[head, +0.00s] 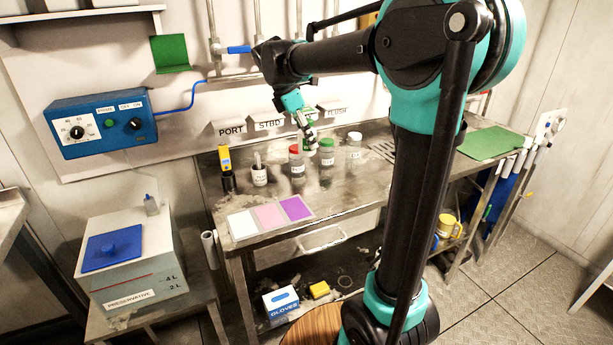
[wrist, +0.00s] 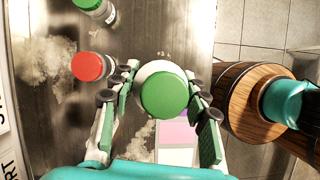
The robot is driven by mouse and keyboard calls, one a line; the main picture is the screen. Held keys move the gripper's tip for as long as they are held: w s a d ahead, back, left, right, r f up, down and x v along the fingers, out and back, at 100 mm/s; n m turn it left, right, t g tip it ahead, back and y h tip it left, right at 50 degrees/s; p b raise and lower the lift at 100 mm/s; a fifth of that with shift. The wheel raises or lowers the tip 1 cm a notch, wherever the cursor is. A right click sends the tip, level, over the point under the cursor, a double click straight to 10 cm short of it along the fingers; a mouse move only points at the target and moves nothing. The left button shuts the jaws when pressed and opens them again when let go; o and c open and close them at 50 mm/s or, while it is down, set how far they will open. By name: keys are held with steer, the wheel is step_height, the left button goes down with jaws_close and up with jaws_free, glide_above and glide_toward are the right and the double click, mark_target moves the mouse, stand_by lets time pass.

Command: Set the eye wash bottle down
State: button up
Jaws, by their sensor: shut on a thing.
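My gripper (wrist: 160,100) is shut around the eye wash bottle (wrist: 165,95), a white bottle with a green cap, seen from above in the wrist view. The fingers lie on both sides of it. In the head view my gripper (head: 306,132) is over the steel bench (head: 345,190), near the capped bottles. The held bottle is hard to pick out there among the fingers. I cannot tell whether its base touches the bench.
A red-capped bottle (head: 297,162), a green-capped bottle (head: 326,152) and a white-capped bottle (head: 354,146) stand close by. A colour card (head: 270,214) lies in front. Bare bench shows around the card.

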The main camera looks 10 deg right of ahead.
step_height(320, 180, down, 13)
steer(key=shift+f, duration=0.2)
stand_by(0.3)
steer(key=shift+f, duration=0.15)
steer(key=o, duration=1.3)
